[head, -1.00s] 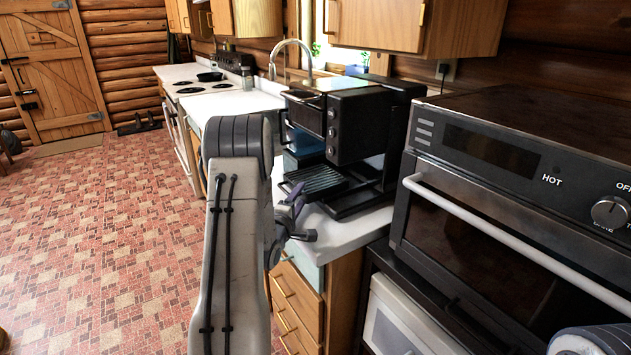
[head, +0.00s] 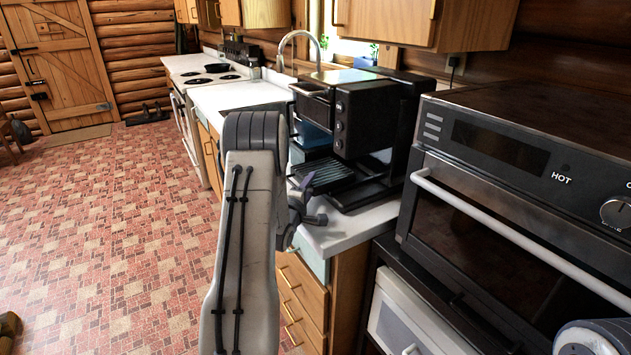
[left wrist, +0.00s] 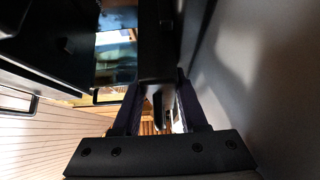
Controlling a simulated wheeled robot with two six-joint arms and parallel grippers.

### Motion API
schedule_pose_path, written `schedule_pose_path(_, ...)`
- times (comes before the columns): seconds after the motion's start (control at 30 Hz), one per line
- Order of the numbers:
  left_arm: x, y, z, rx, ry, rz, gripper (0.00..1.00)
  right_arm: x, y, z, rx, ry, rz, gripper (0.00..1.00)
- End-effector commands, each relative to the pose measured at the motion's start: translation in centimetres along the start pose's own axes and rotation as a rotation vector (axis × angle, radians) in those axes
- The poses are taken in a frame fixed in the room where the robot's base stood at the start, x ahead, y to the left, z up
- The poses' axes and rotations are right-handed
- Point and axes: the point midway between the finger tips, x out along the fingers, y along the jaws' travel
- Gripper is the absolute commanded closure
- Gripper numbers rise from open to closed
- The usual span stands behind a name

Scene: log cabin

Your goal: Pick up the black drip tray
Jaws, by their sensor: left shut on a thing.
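The black drip tray (head: 332,172) has a ribbed top and sits low at the front of the black coffee machine (head: 362,115), on the white counter. My left gripper (head: 308,184) is at the tray's near left edge, partly hidden behind my own arm. In the left wrist view my left gripper (left wrist: 158,108) is shut on a dark bar-shaped part between its two fingers, which looks like the edge of the drip tray (left wrist: 157,62). My right gripper is out of view.
A large oven (head: 500,190) stands close to the right of the machine. The white counter (head: 350,226) ends just in front of it, above wooden drawers (head: 303,300). A sink faucet (head: 298,48) and stove lie farther back.

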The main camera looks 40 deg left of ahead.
Motion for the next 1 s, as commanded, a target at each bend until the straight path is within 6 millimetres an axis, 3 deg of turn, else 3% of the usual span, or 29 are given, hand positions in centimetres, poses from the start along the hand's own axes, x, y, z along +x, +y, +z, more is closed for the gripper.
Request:
schedule_pose_path(0.17, -0.2, 0.8, -0.3, 0.001, 0.001, 0.006, 1.0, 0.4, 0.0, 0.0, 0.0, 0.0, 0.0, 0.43)
schedule_pose_path(0.57, -0.3, 7.5, -0.2, 0.003, 0.0, 0.01, 1.0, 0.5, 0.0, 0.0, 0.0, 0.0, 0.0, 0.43)
schedule_pose_path(0.77, -3.6, 7.0, -3.3, 0.0, 0.007, 0.003, 1.0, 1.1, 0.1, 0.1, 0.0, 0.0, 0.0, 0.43)
schedule_pose_path(1.0, -9.1, 7.0, -7.9, 0.001, 0.01, 0.003, 1.0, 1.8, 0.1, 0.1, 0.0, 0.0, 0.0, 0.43)
